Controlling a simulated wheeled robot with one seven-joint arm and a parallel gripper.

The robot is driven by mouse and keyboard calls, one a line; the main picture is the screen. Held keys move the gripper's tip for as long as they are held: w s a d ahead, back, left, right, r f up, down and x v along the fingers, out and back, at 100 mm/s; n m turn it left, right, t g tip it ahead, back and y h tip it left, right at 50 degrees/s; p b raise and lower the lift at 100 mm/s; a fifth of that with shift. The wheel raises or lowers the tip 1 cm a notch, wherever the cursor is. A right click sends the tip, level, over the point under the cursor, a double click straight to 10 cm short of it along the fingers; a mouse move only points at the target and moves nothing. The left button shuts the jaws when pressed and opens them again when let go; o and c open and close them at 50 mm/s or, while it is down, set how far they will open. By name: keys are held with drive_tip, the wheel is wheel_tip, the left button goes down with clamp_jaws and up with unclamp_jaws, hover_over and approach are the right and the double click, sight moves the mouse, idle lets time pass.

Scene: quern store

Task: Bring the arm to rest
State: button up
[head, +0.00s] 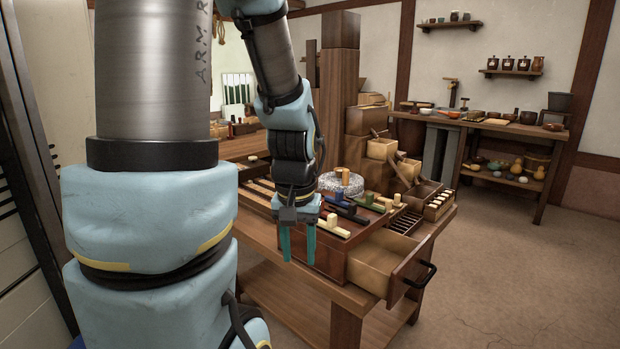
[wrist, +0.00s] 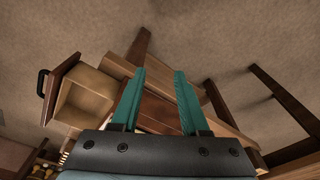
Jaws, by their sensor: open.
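My arm reaches from the left of the head view over the front of a wooden workbench (head: 262,232). My gripper (head: 297,258) points down in front of the bench's cabinet, with its two teal fingers apart and nothing between them. In the wrist view the gripper (wrist: 155,98) shows both teal fingers spread, with the cabinet front, the bench edge and the floor beyond them. I cannot tell whether the fingers touch the cabinet front.
An open drawer (head: 392,262) with a black handle juts out right of my gripper; it also shows in the wrist view (wrist: 88,92). A round stone (head: 342,184) and several small blocks lie on the bench top. A back-wall table (head: 495,128) holds bowls. The floor at right is clear.

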drive_tip(key=s+a+n+p, duration=0.1)
drive_tip(key=a, duration=0.4)
wheel_tip(320, 180, up, 15)
drive_tip(key=p, duration=1.4)
drive_tip(key=shift+d+f, duration=0.2)
drive_tip(key=shift+d, duration=0.05)
idle(0.5)
